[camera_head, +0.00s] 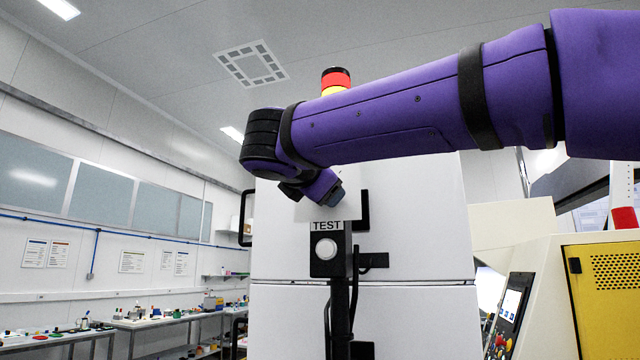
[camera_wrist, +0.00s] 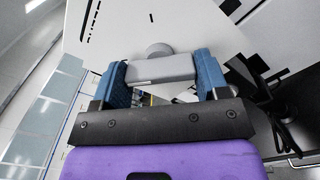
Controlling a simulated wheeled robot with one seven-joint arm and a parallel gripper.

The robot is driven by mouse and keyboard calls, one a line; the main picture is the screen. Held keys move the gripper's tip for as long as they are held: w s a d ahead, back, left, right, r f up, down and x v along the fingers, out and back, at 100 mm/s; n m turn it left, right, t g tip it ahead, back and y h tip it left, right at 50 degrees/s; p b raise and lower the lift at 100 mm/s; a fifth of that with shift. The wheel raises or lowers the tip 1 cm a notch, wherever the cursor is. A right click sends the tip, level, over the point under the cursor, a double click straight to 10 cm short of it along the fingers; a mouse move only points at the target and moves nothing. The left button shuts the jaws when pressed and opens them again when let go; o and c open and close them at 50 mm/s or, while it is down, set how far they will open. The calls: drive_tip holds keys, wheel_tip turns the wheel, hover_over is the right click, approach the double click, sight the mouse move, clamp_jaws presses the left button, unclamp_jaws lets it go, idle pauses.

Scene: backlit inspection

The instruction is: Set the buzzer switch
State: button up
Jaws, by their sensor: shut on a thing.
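In the wrist view, my gripper (camera_wrist: 161,72) has its two blue fingers on either side of a pale grey block (camera_wrist: 160,68) and is shut on it. A rounded grey knob (camera_wrist: 158,49) shows just beyond the block. I cannot tell whether block and knob are parts of the buzzer switch; no label shows on them. The held block is not clearly seen there.
A large white cabinet (camera_head: 420,225) with dark handles stands behind the post. A red and yellow signal light (camera_head: 336,80) shows above my arm. A yellow machine (camera_head: 605,300) with a control panel (camera_head: 508,312) is at right. Benches (camera_head: 150,320) with small items line the left wall.

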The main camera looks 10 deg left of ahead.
idle(0.3)
drive_tip(key=o, duration=0.9)
drive_tip(key=shift+o, duration=0.2)
drive_tip(key=s, duration=1)
drive_tip(key=shift+s+a, duration=0.4)
drive_tip(key=shift+a, duration=0.05)
